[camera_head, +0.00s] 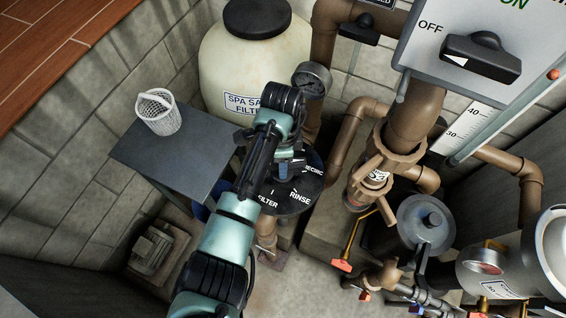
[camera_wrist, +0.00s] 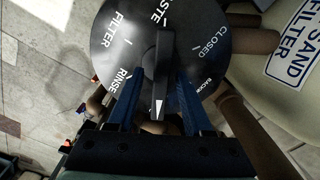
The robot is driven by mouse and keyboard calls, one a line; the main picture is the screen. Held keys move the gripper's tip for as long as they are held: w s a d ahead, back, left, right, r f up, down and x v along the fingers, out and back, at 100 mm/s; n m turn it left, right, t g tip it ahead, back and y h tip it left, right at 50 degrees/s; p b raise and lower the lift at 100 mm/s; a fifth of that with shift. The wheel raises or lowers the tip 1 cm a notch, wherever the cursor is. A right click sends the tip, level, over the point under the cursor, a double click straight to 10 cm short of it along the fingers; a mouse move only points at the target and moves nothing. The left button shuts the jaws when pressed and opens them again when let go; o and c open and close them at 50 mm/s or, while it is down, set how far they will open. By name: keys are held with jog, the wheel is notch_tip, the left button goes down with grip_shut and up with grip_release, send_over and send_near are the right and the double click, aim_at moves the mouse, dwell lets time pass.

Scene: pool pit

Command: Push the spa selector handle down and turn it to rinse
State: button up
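The spa selector valve has a round black dial with white lettering (camera_wrist: 105,62), also in the head view (camera_head: 290,206). FILTER, WASTE, CLOSED, RINSE and part of another label show in the wrist view. The black bar handle (camera_wrist: 163,60) crosses the dial's middle. Its white-marked end points toward my gripper, between RINSE and the partly hidden label. My gripper (camera_wrist: 160,76) is open, with its blue fingers on either side of the handle and gaps visible. In the head view, my gripper (camera_head: 289,168) is over the dial and hides most of the handle. I cannot tell the handle's height.
The cream sand filter tank (camera_head: 235,65) stands behind. A grey table (camera_head: 180,150) with a white basket (camera_head: 158,112) is at left. Brown pipes (camera_head: 415,115) and a grey switch panel (camera_head: 430,55) are at right. A grey lidded canister (camera_head: 425,222) stands lower right.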

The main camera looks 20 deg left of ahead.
jog(key=shift+o, duration=0.3)
jog(key=shift+r, duration=0.1)
notch_tip(320, 180, up, 7)
jog(key=p, duration=0.7)
jog(key=shift+r, duration=0.1)
